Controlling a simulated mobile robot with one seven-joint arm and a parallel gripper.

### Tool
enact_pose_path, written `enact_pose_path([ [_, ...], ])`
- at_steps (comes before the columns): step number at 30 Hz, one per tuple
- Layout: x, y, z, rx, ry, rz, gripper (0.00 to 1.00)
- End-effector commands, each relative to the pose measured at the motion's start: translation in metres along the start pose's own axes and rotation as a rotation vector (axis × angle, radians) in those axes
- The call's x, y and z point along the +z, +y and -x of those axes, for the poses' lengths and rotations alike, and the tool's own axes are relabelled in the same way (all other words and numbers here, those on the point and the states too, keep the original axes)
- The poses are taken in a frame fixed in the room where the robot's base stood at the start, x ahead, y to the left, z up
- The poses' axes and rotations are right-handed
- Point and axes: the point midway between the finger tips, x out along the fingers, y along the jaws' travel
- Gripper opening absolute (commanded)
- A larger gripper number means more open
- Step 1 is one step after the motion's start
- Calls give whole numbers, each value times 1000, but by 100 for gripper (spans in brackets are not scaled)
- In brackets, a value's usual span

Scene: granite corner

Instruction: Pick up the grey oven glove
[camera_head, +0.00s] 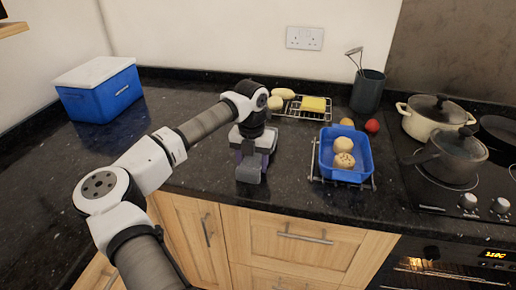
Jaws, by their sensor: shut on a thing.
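My gripper (252,155) points down over the black granite worktop, left of the blue dish and near the worktop's front edge. It is shut on a small grey thing, which I take to be the grey oven glove (248,174). Only a part of the glove shows below and in front of the jaws; the rest is hidden by the gripper. I cannot tell whether the glove touches the worktop or is clear of it.
A blue dish (348,178) with round buns stands on a wire rack to the right. Behind are another rack (291,115) with food, a dark utensil pot (367,92) and pans on the hob (426,190). A blue cool box (100,94) stands at back left. The left worktop is clear.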

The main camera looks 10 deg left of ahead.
Motion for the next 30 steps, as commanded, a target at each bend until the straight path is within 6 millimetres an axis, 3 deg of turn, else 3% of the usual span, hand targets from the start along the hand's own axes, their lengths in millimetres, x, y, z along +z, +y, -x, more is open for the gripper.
enact_pose_path([
  [8,0,0,2,0,-1,0,27],
  [14,0,0,17,3,-2,0,27],
  [20,1,0,56,3,-5,0,27],
  [30,1,-1,144,2,-4,1,27],
])
